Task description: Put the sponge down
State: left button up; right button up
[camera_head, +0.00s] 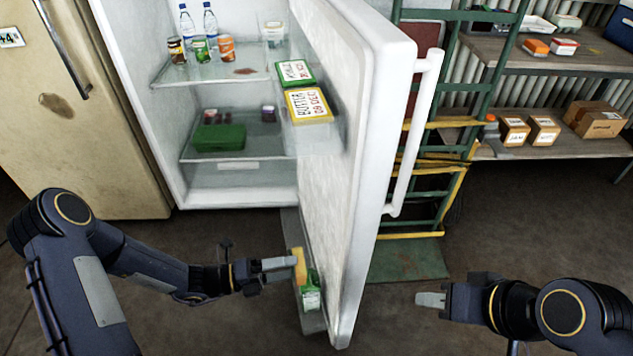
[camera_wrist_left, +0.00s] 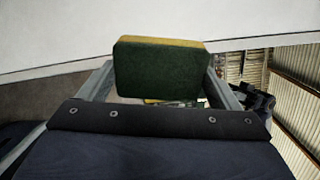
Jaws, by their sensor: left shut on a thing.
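My left gripper (camera_head: 283,264) is shut on the sponge (camera_head: 299,266), a yellow block at its fingertips, beside the lower inside of the open fridge door (camera_head: 325,215). In the left wrist view the sponge (camera_wrist_left: 160,72) shows a dark green face and a yellow edge between the two fingers. A green and white carton (camera_head: 310,293) stands in the low door shelf just below and beside the sponge. I cannot tell whether the sponge touches the carton or the shelf. My right gripper (camera_head: 432,300) is in front of the door to the right, apart from everything, and its fingers overlap from this angle.
The open fridge holds bottles and cans (camera_head: 200,45) on its upper glass shelf and a green box (camera_head: 219,137) lower down. Two labelled tubs (camera_head: 307,104) sit in a door shelf. A green hand truck (camera_head: 413,255) and shelving with boxes (camera_head: 543,130) stand right. Floor at right is clear.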

pick_arm(q)
jog(key=w+a+r+n+t+y, duration=0.4)
jog(key=a+n+t, duration=0.1)
jog(key=a+t, duration=0.15)
jog(key=w+a+r+n+t+y, duration=0.4)
jog(key=a+r+n+t+y, duration=0.15)
jog(key=a, duration=0.25)
jog(key=s+r+n+t+y+p, duration=0.3)
jog(key=r+y+p, duration=0.5)
jog(key=p, duration=1)
jog(key=s+n, duration=0.1)
jog(key=n, duration=0.1)
jog(key=shift+a+n, duration=0.25)
jog(key=shift+n, duration=0.1)
